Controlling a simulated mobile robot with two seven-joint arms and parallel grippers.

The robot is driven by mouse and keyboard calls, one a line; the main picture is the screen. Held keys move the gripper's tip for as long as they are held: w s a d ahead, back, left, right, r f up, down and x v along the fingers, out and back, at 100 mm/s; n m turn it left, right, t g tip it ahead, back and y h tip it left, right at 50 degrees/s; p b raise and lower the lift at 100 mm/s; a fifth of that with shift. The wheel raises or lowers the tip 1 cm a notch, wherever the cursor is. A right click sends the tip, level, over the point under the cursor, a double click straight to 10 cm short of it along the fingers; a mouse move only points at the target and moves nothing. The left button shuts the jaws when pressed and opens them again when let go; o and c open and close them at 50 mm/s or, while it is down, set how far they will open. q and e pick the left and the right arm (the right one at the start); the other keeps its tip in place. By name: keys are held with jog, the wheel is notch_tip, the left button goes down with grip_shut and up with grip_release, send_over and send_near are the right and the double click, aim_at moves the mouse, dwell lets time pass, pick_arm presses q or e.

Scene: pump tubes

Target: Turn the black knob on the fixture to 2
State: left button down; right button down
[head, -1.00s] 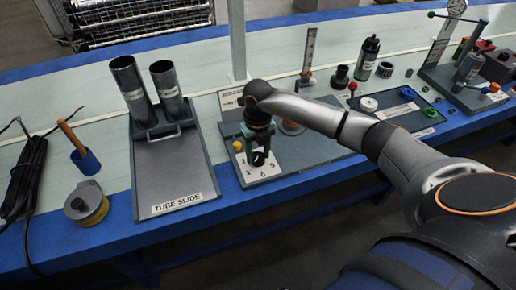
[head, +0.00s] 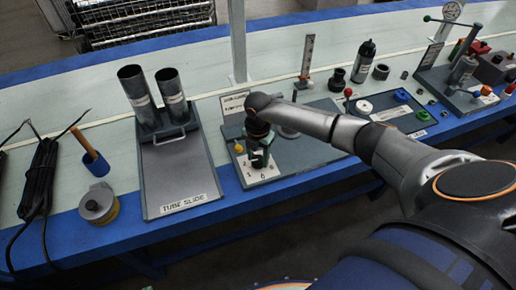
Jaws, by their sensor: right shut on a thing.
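The black knob (head: 258,160) sits on a white dial plate (head: 262,175) with printed numbers, on the grey fixture (head: 300,158). My right gripper (head: 258,158) points down over the dial from above and is shut on the knob. The gripper hides most of the knob and part of the dial. The numbers are small; a 6 shows near the front edge and a 2 at the left. I cannot tell which number the knob points to. My left gripper is not in view.
Left of the fixture stands the tube slide (head: 178,178) with two dark tubes (head: 138,88). A yellow knob (head: 239,149) is beside the dial. A red-topped lever (head: 347,94) and other fixtures stand to the right. The table's blue front edge (head: 300,184) is clear.

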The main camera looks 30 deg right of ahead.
jog(key=shift+r+m+p, duration=0.2)
jog(key=shift+m+p, duration=0.1)
jog(key=shift+m, duration=0.2)
jog(key=shift+m+p, duration=0.65)
jog(key=shift+m, duration=0.45)
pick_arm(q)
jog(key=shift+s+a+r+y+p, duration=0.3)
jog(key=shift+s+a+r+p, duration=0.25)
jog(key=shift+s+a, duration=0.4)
pick_arm(e)
jog(key=shift+f+m, duration=0.15)
jog(key=shift+m, duration=0.55)
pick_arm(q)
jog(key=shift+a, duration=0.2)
pick_arm(e)
jog(key=shift+c, duration=1.5)
grip_release()
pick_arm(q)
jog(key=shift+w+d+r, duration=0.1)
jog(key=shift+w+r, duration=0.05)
